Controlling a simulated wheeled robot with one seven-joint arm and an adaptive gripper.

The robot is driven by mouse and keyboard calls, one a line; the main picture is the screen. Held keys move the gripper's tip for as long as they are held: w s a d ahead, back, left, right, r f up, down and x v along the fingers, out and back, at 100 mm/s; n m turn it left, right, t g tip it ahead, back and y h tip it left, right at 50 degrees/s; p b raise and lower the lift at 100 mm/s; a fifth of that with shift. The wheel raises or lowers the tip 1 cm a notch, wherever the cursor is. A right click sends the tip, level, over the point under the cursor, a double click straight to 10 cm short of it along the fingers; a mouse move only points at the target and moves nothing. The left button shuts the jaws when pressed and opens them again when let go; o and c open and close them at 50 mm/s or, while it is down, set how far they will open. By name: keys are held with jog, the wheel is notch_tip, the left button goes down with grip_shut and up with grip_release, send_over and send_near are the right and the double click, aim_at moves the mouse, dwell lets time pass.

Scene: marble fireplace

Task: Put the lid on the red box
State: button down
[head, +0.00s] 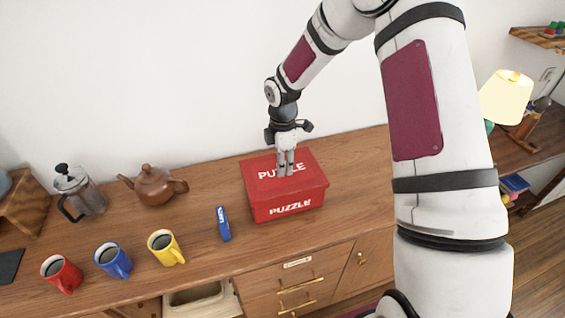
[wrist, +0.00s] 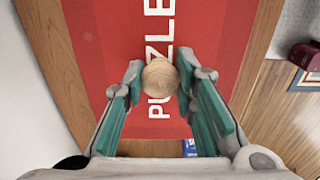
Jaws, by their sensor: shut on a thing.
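A red box (head: 290,209) with "PUZZLE" on its front stands on the wooden cabinet top, right of centre in the head view. Its red lid (head: 255,172), also marked "PUZZLE", lies over the top of the box. The lid fills the middle of the wrist view (wrist: 215,45). My gripper (head: 285,172) points down over the lid's middle. It is shut on the lid's round wooden knob (wrist: 160,76), which sits between the two fingertips. In the head view the fingers hide the knob. I cannot tell whether the lid is fully seated.
A small blue box (head: 223,224) stands left of the red box. Yellow (head: 162,246), blue (head: 112,261) and red mugs (head: 61,273) stand along the front left. The cabinet top right of the box is clear.

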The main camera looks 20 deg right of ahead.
jog(key=c, duration=1.2)
grip_release()
jog(key=shift+r+p, duration=0.6)
jog(key=shift+r, duration=2.95)
grip_shut()
